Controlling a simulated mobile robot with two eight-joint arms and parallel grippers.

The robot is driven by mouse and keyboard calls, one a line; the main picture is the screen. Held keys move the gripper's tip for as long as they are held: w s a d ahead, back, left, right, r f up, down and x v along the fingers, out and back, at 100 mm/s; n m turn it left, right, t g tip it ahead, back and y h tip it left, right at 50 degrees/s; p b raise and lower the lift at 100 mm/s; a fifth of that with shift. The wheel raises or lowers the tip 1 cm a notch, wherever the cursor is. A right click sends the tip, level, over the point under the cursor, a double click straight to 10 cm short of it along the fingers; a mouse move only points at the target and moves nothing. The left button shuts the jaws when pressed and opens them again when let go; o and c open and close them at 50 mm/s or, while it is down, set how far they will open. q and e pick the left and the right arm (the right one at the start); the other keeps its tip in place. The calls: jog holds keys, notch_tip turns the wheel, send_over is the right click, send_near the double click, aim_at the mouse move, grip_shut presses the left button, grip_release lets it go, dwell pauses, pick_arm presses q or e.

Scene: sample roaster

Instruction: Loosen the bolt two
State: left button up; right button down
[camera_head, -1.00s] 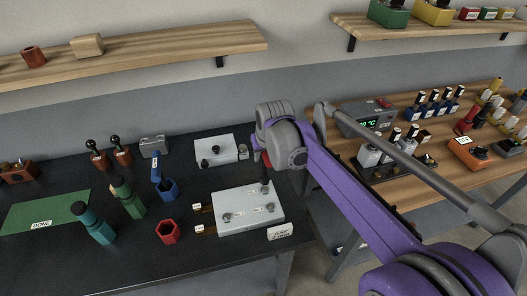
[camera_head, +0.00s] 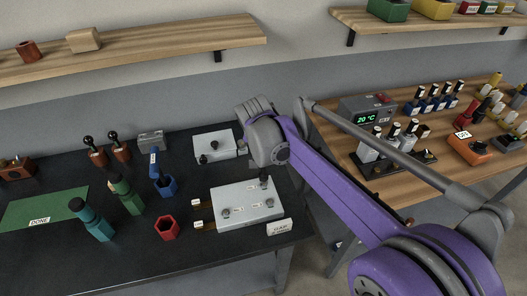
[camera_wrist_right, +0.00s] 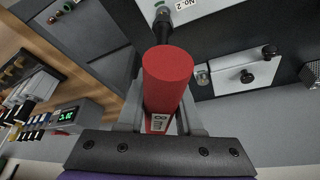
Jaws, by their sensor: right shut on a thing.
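My right gripper (camera_wrist_right: 160,112) is shut on a red-handled tool (camera_wrist_right: 168,78) in the right wrist view, its label partly readable as "8 m". The tool's dark shaft (camera_wrist_right: 162,25) points at the grey plate (camera_wrist_right: 200,8) labelled "No. 2"; I cannot tell whether its tip touches a bolt. In the head view, the front grey plate (camera_head: 237,192) carries two bolts (camera_head: 226,212) (camera_head: 270,203) along its near side and a dark upright piece (camera_head: 264,181) at its back right. My right arm hides the right gripper there. My left gripper is not in view.
A second grey plate (camera_head: 228,143) with black knobs lies behind. Red (camera_head: 167,229) and blue (camera_head: 166,187) hexagonal holders and green (camera_head: 127,197) and teal (camera_head: 93,222) handled tools stand left. A green "DONE" mat (camera_head: 60,205) lies farther left. Wooden shelves hang above.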

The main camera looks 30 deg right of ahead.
jog(key=shift+f+b, duration=0.8)
jog(key=shift+f, duration=0.8)
dwell(0.3)
dwell(0.3)
jog(key=n+y, duration=0.1)
jog(key=n, duration=0.2)
jog(key=shift+n+t, duration=0.4)
jog(key=n+y, duration=0.1)
jog(key=n, duration=0.1)
jog(key=n+y, duration=0.1)
jog(key=n, duration=0.2)
jog(key=a+n+y, duration=0.1)
jog(key=n, duration=0.2)
jog(key=shift+w, duration=0.15)
jog(key=shift+s+a+n+g+y, duration=0.2)
jog(key=shift+n+g+y, duration=0.5)
jog(key=shift+n, duration=1.95)
jog(key=shift+s+a+n+g+y, duration=0.2)
jog(key=shift+n+g+y, duration=0.5)
jog(key=shift+n, duration=2)
jog(key=shift+s+n+g+y, duration=0.25)
jog(key=shift+n+g+y, duration=0.45)
jog(key=shift+n, duration=1.95)
